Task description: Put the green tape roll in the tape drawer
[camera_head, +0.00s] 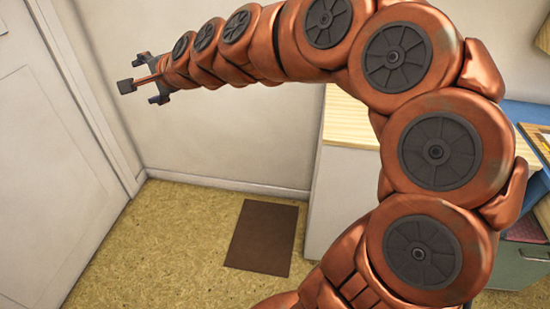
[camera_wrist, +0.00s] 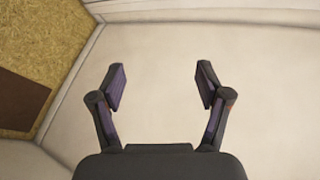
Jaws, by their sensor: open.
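My gripper (camera_head: 140,85) is at the upper left in the head view, stretched out in front of the pale wall by the door. It also shows in the wrist view (camera_wrist: 161,88), where its two dark fingers stand wide apart with only bare wall between and behind them. It is open and empty. I see no green tape roll in either view. I cannot make out a tape drawer; my own arm hides much of the middle and right of the head view.
A white door (camera_head: 60,150) stands at the left. A brown mat (camera_head: 262,238) lies on the yellowish floor (camera_head: 170,240). A wood-topped white counter (camera_head: 347,122) stands behind my arm. A grey-green cabinet (camera_head: 520,266) and blue items show at the right edge. The floor at left is clear.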

